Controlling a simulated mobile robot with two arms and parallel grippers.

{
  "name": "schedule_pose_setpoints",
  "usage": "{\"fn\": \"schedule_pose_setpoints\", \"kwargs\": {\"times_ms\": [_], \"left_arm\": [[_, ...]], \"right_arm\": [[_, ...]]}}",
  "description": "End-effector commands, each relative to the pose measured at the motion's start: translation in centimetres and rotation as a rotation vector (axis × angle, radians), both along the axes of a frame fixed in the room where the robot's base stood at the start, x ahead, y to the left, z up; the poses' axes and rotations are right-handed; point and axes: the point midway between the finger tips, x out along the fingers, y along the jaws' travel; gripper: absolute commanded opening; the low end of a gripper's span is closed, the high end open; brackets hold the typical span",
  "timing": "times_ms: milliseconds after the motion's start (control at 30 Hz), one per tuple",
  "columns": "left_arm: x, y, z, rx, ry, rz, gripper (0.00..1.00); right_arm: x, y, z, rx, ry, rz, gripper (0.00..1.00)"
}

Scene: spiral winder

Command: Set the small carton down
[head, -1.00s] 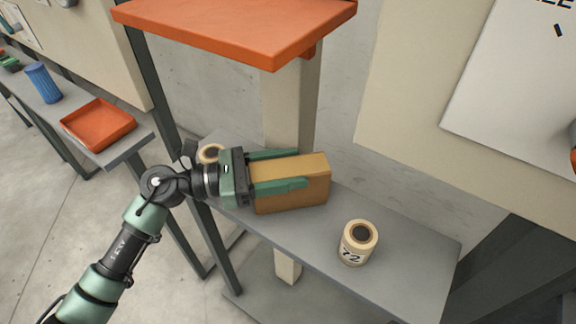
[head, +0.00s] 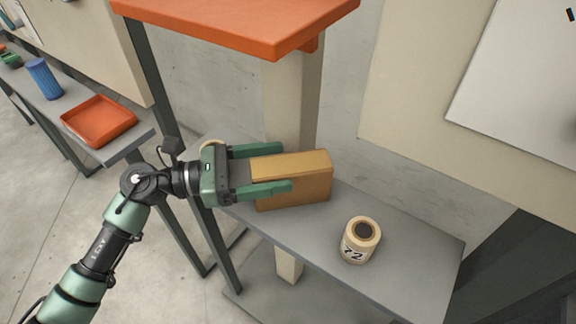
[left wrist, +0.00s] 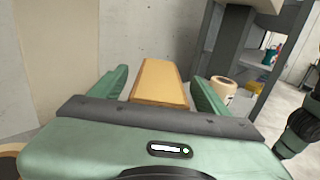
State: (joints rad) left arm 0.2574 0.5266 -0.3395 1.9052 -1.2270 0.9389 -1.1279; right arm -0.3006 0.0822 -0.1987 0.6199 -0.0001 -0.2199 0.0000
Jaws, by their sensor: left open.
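The small carton (head: 296,186) is a tan-brown box standing on the grey shelf (head: 400,254) under the orange top. My left gripper (head: 278,168) is open, its green fingers pointing right at the carton's left end. The near finger overlaps the carton's front left part in the head view; the fingers look spread wider than the box. In the left wrist view the carton (left wrist: 160,82) lies ahead between the two fingers, with gaps on both sides. My right gripper is not in view.
A cream roll marked 72 (head: 360,240) stands on the shelf right of the carton. Another roll (head: 210,146) is mostly hidden behind my left gripper. An orange platform (head: 240,28) overhangs the shelf. An orange tray (head: 98,121) and a blue cylinder (head: 44,78) sit on a bench at left.

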Motion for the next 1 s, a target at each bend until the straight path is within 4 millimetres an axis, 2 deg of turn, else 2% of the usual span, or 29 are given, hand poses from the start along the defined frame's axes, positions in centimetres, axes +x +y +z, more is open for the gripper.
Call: {"fn": "schedule_pose_setpoints", "kwargs": {"times_ms": [33,200,400,567,867,1000], "left_arm": [[-0.2,1.2,-0.6,0.005,0.0,0.003,0.76],[-0.9,4.8,-0.6,0.004,0.001,0.002,0.76],[-1.5,7.6,-0.3,0.001,0.002,0.001,0.76],[-1.7,8.4,-0.1,0.0,0.0,-0.001,0.76],[-1.7,8.5,0.0,-0.003,0.001,0.001,0.76],[-1.2,8.1,0.9,-0.086,0.052,0.048,0.76]], "right_arm": [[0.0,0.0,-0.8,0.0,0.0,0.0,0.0],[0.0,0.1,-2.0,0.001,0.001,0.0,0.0],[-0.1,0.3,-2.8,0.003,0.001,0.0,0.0],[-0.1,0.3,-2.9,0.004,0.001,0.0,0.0],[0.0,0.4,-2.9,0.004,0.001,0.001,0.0],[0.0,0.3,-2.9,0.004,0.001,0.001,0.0]]}}
